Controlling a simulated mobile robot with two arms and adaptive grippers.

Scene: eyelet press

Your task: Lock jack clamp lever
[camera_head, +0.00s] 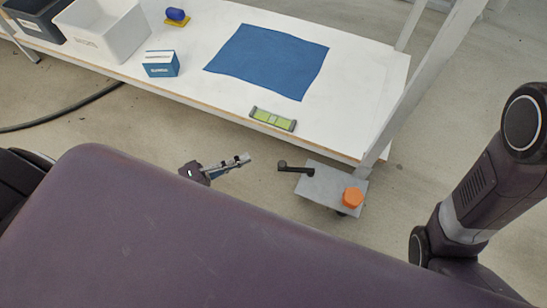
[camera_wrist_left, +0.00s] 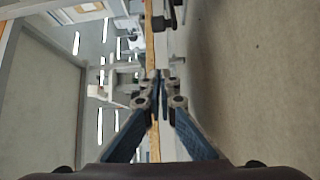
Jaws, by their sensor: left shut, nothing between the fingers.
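The jack clamp shows in the head view as a grey plate (camera_head: 325,188) low beside the table leg, with an orange cap (camera_head: 352,197) on it. Its black lever (camera_head: 297,170) sticks out from the plate's left side and ends in a round knob. My left gripper (camera_head: 243,160) is shut and empty, a short gap to the left of the lever knob, pointing toward it. In the left wrist view the finger pads (camera_wrist_left: 160,78) are together, and a small dark part shows ahead near the top edge; I cannot tell whether it is the lever. My right gripper is out of view.
The white table (camera_head: 355,100) carries a blue mat (camera_head: 268,61), a green level (camera_head: 272,119), a blue-and-white box (camera_head: 161,64) and a white bin (camera_head: 103,32). Its front edge and the table leg (camera_head: 410,88) stand close to the clamp. The floor around my left gripper is clear.

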